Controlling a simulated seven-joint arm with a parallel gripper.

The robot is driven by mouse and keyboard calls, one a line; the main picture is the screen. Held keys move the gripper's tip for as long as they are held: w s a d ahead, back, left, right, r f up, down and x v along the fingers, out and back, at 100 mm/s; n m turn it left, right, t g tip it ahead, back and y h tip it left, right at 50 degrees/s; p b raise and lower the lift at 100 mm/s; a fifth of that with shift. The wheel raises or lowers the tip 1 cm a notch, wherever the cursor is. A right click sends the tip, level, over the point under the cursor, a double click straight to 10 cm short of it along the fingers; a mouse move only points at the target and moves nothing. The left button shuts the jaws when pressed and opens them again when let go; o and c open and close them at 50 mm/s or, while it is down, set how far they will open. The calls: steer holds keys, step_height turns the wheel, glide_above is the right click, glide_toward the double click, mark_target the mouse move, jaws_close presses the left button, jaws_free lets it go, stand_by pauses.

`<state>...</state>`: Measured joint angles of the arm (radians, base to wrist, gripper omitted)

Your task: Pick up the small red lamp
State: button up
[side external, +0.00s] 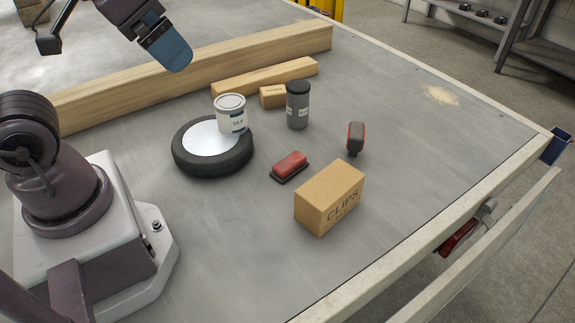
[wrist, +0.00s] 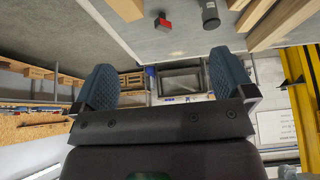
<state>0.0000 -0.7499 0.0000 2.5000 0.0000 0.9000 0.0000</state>
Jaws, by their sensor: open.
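A small red lamp (side external: 289,166) with a dark base lies flat on the grey bench top in the side view, between the black wheel and the cardboard box. A second small red and dark item (side external: 356,138) stands upright farther right. One red and black item (wrist: 163,22) shows near the top of the wrist view; I cannot tell which of the two it is. My gripper (wrist: 162,62) is open and empty, its blue pads wide apart. In the side view it is high at the upper left, well away from both red items.
A cardboard box marked CLIPS (side external: 325,201) stands in front of the red items. A black wheel (side external: 183,161), white tin (side external: 231,118) and grey canister (side external: 298,108) are to their left. Long timber (side external: 210,72) lies behind. The bench's right side is mostly clear.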

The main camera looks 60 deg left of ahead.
steer(key=shift+f, duration=0.1)
steer(key=n+g, duration=0.6)
steer(key=n, duration=1.4)
glide_above(290, 161)
step_height(290, 161, down, 21)
steer(key=f, duration=0.7)
steer(key=shift+a, duration=0.25)
steer(key=shift+d+f, duration=0.15)
steer(key=shift+f, duration=1.35)
steer(key=shift+d+f, duration=0.15)
steer(key=shift+f, duration=1.3)
steer(key=shift+c, duration=0.2)
